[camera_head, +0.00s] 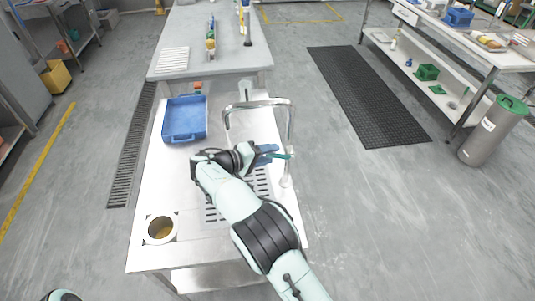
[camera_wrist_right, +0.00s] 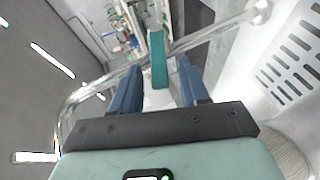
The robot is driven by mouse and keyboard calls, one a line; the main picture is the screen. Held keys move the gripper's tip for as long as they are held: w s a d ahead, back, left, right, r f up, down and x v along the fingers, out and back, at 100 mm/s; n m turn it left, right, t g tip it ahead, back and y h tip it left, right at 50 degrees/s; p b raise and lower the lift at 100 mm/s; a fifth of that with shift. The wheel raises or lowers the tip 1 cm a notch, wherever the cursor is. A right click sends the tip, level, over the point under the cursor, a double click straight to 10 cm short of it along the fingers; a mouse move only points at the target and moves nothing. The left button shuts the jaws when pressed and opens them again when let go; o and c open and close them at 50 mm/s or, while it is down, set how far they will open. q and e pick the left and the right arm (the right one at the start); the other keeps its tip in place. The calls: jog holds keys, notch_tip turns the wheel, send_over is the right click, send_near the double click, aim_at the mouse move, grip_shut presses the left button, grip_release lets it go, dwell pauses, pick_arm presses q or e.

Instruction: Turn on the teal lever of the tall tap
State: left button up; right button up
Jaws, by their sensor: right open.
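The tall tap (camera_head: 290,125) is a chrome arched pipe at the right edge of the steel counter. Its teal lever (camera_head: 284,156) sticks out to the left from the upright, low on the tap. My right gripper (camera_head: 270,153) is at the lever, with its blue fingers pointing to the tap. In the right wrist view the gripper (camera_wrist_right: 159,66) is open, and the teal lever (camera_wrist_right: 159,62) shows between the two fingertips, with gaps on both sides. The curved tap pipe also shows there (camera_wrist_right: 88,90). My left gripper is out of view.
A blue tray (camera_head: 185,136) sits on the counter behind my right arm. A white square holder with a round, brownish-centred opening (camera_head: 148,229) is at the front left. A grey bin (camera_head: 483,140) stands far right.

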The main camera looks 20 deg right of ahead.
jog(key=v, duration=1.3)
jog(key=shift+a+p, duration=0.2)
jog(key=shift+p, duration=0.15)
jog(key=shift+s+r, duration=0.1)
jog(key=shift+r, duration=0.05)
